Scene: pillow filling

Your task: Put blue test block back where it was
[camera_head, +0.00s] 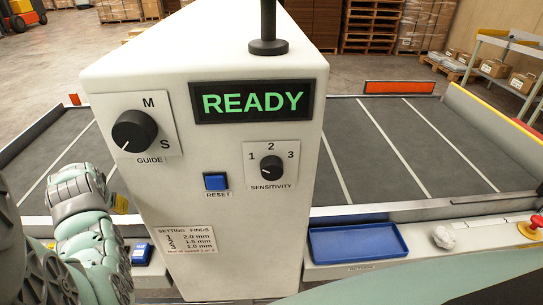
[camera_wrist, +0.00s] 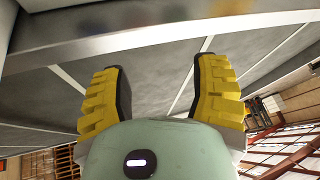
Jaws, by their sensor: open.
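A small blue block (camera_head: 141,252) sits at the lower left in the head view, on the ledge beside the white machine housing. It looks like the blue test block, but it is too small to be sure. My gripper (camera_wrist: 158,65) is open in the wrist view, its two yellow fingers wide apart with nothing between them. The grey belt and a pale metal rail lie beyond the fingers. In the head view my arm reaches along the left side of the housing, and the gripper is mostly hidden there.
The white housing (camera_head: 205,165) shows a green READY display (camera_head: 252,102), a guide knob (camera_head: 135,131), a sensitivity knob (camera_head: 271,169) and a blue reset button (camera_head: 215,181). An empty blue tray (camera_head: 358,243) and a red knob (camera_head: 535,225) are at right. The grey belt (camera_head: 420,150) is clear.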

